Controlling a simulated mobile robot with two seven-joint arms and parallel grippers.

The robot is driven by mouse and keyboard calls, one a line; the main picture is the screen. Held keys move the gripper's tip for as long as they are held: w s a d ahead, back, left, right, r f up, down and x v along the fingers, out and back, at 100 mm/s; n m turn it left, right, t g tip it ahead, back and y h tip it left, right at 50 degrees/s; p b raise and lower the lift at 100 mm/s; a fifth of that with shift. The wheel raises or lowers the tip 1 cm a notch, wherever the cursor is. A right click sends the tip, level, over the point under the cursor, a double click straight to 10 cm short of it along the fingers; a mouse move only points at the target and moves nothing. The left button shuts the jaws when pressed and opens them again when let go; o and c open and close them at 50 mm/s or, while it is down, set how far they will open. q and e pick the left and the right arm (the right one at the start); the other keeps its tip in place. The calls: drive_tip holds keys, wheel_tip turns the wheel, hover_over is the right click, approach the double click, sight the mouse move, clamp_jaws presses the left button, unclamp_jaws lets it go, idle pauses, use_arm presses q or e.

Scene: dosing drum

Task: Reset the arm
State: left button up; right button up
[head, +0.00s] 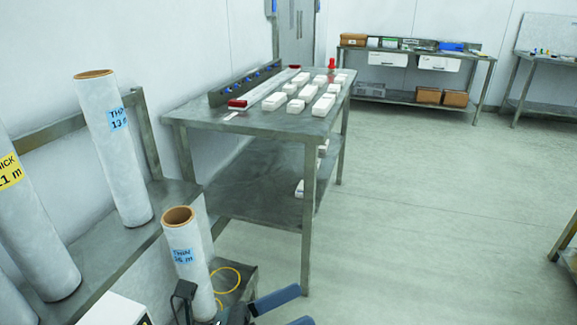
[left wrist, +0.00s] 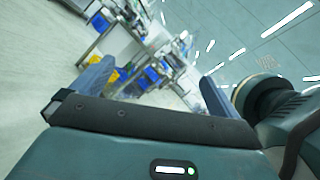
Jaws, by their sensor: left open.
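My left gripper (head: 302,306) is at the bottom edge of the head view, partly cut off, with its two blue-grey fingers pointing right. In the left wrist view the gripper's fingers (left wrist: 155,85) stand wide apart with nothing between them. A short white roll (head: 188,262) with a blue "thin" label stands upright just left of the gripper, apart from the fingers. My right gripper is in neither view.
Tall white rolls (head: 115,150) stand on a metal bench at left. A steel table (head: 225,115) holds several white boxes and a dark rail. A yellow ring (head: 228,279) lies on a low surface near the short roll. The floor (head: 430,220) at right is clear.

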use_arm(q)
drive_tip(key=s+a+f+m+t+y+p, duration=0.1)
drive_tip(key=a+f+m+y+p, duration=0.3)
drive_tip(key=m, duration=1.2)
drive_tip(key=s+a+f+m+t+y+p, duration=0.2)
drive_tip(key=a+f+m+y+p, duration=0.1)
drive_tip(key=a+m+y+p, duration=0.7)
drive_tip(key=m+y+p, duration=0.2)
drive_tip(key=m+p, duration=0.2)
drive_tip(key=m, duration=0.2)
drive_tip(key=shift+s+f+t+y, duration=0.3)
drive_tip(key=shift+s+f+y, duration=0.1)
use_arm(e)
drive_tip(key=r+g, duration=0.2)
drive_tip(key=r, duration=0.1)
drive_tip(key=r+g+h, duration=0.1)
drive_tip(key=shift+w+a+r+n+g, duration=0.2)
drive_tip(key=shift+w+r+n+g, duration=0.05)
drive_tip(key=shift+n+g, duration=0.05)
